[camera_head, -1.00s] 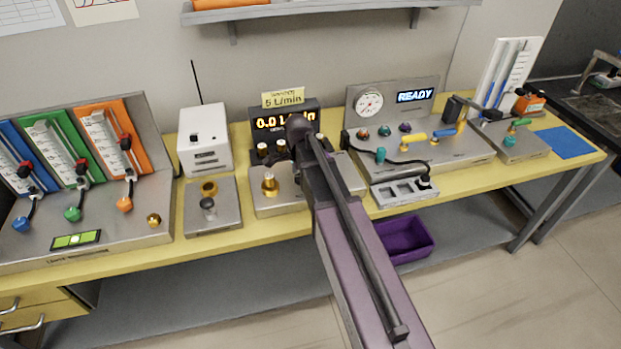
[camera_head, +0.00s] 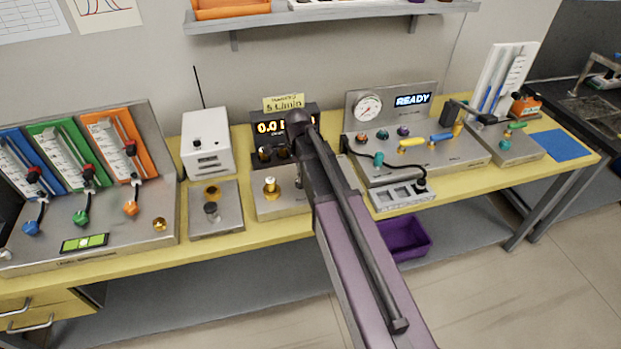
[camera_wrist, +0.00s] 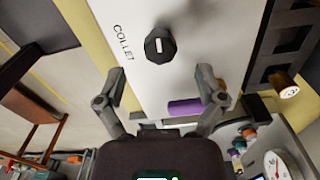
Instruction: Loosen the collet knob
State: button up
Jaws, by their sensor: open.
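The collet knob (camera_wrist: 160,45) is a dark faceted knob with a white mark on a pale panel, beside the printed word COLLET. It is in the upper middle of the wrist view. My gripper (camera_wrist: 160,80) is open, its two fingers spread apart. The knob lies beyond the fingertips, roughly centred between them, and nothing touches it. A purple cylinder (camera_wrist: 186,107) shows between the fingers, near the right one. In the head view my arm covers the middle of the bench, and I cannot make out the collet knob or my gripper there.
A brass fitting (camera_wrist: 289,91) stands at the right of the wrist view. In the head view, a lit flow display (camera_head: 284,128), a gauge panel with READY (camera_head: 412,100) and a tray with square wells (camera_head: 399,194) stand around my arm. A purple bin (camera_head: 405,236) is below.

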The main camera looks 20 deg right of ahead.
jog(key=shift+r+p, duration=4.6)
jog(key=shift+r, duration=0.3)
jog(key=s+f+n+b, duration=0.3)
jog(key=s+n, duration=0.9)
jog(key=n, duration=0.3)
jog(key=shift+s+d+n, duration=0.15)
jog(key=shift+s+n, duration=0.15)
jog(key=shift+s, duration=0.05)
jog(key=shift+f, duration=0.1)
jog(key=s+n, duration=0.3)
jog(key=n, duration=0.1)
jog(key=shift+s, duration=0.25)
